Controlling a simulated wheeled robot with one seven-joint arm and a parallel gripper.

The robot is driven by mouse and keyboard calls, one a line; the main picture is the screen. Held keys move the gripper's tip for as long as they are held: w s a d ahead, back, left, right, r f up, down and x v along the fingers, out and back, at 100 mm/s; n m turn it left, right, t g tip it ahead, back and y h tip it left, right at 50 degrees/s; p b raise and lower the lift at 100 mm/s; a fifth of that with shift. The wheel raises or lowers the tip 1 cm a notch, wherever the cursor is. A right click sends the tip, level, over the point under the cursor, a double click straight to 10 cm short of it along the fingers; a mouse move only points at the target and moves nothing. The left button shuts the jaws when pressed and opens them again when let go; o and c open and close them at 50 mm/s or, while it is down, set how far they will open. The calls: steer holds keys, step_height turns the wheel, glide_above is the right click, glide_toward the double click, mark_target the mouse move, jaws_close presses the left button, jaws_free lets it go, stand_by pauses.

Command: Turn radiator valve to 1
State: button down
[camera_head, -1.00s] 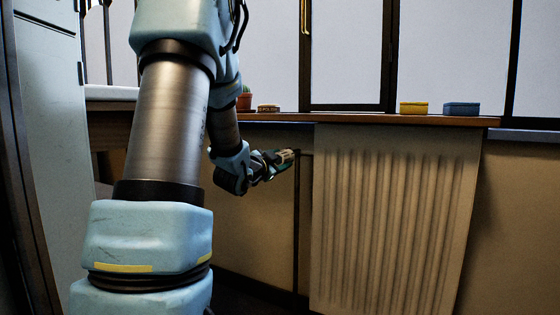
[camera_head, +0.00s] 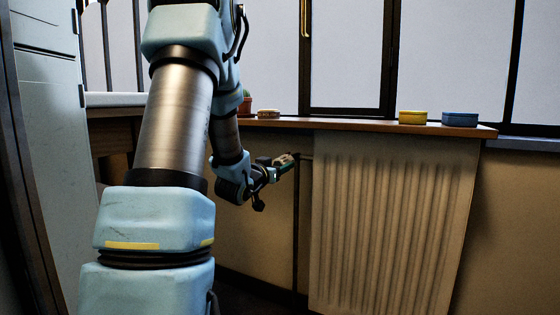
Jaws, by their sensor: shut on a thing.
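The radiator (camera_head: 385,225) is a pale ribbed panel on the wall under the window sill. A thin dark pipe (camera_head: 296,235) runs down beside its left edge, with a short stub at the top joining the radiator. My gripper (camera_head: 287,161) is at the top of this pipe and is shut on the radiator valve there. The valve is mostly hidden by the fingers and too small for me to read its number or marks.
The wooden sill (camera_head: 350,124) above holds a yellow box (camera_head: 412,118), a blue box (camera_head: 460,119), a small tan round item (camera_head: 268,114) and a potted plant (camera_head: 245,102). A pale cabinet (camera_head: 45,120) stands at the left. Wall space below the gripper is clear.

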steer(key=shift+n+p, duration=1.05)
steer(key=shift+n, duration=0.85)
steer(key=shift+c, duration=1.2)
jaws_free()
steer(key=p+v, duration=0.1)
steer(key=v, duration=1)
steer(key=shift+p, duration=0.3)
steer(key=shift+w+f, duration=0.1)
steer(key=shift+f, duration=0.05)
